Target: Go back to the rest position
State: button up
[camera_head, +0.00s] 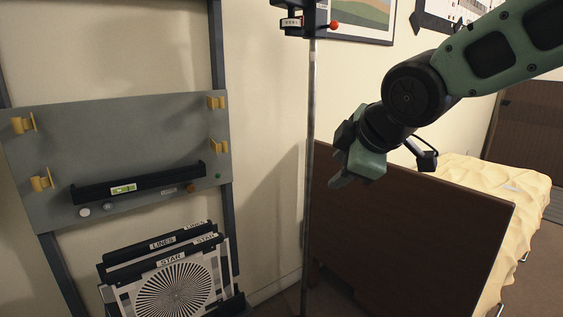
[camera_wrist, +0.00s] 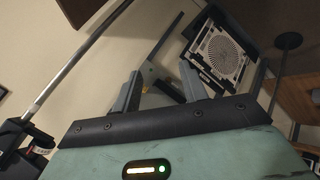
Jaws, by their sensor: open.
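My gripper (camera_head: 350,176) hangs from my green arm right of centre in the head view, in front of a dark brown panel. In the wrist view its two fingers (camera_wrist: 160,92) stand apart with nothing between them. The fingertips touch nothing that I can see. In the head view they are partly hidden by the gripper body.
A thin metal pole (camera_head: 311,130) stands just left of my gripper. The dark panel (camera_head: 420,225) is behind and below it, with a yellow-covered bed (camera_head: 465,175) beyond. A grey board (camera_head: 110,135) with yellow hooks and test charts (camera_head: 172,285) are at left.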

jog(key=s+d+f+m+g+h, duration=0.1)
jog(key=s+f+m+g, duration=0.3)
jog(key=s, duration=0.5)
jog(key=s+d+f+m+g+h, duration=0.1)
jog(key=s+d+f+m+g, duration=0.1)
jog(key=s+f, duration=0.6)
jog(key=s+d+f+m+g+h, duration=0.1)
jog(key=s+f+m+g, duration=0.25)
jog(key=s, duration=0.65)
notch_tip(320, 180, up, 18)
jog(key=t+p, duration=0.1)
jog(key=p, duration=1.7)
jog(key=shift+w+a+f+n, duration=0.2)
jog(key=shift+a+n, duration=0.05)
jog(key=shift+n, duration=0.2)
